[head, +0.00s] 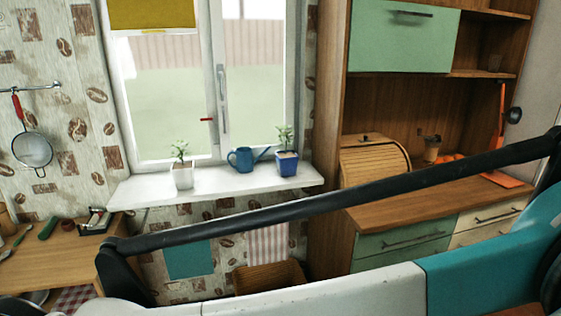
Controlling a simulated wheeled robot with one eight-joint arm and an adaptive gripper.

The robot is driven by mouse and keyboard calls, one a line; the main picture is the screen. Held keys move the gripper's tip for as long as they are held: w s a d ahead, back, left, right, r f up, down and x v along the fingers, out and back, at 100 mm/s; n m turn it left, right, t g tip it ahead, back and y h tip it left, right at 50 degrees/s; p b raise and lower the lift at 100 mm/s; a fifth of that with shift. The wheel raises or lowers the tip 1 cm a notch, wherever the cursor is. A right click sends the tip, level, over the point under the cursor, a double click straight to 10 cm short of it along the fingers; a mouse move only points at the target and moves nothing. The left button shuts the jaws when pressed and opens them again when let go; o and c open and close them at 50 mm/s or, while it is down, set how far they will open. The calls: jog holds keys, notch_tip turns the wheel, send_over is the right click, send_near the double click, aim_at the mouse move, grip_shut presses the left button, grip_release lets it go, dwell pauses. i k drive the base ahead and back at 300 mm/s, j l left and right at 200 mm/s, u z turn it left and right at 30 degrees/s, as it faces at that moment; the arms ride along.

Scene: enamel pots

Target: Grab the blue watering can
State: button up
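The blue watering can (241,159) stands upright on the white windowsill (140,190), in front of the window. Its handle is on the left and its spout points right, toward a blue flower pot (287,165) with a small plant. The spout's tip is close to that pot; I cannot tell if they touch. My arm crosses the lower part of the head view, in front of and below the sill. My gripper is not in view.
A white pot (183,176) with a plant stands left of the can. A wooden cabinet (330,120) rises right of the sill, with a bread box (374,161) on its counter. A wooden counter (62,262) is at lower left. A strainer (32,150) hangs on the left wall.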

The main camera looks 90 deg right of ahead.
aim_at(244, 162)
jog(key=l+z, duration=0.1)
jog(key=z, duration=2.7)
jog(key=i+j+z, duration=0.3)
jog(key=z, duration=0.15)
jog(key=i+j+z, duration=0.55)
jog(key=j+z, duration=0.3)
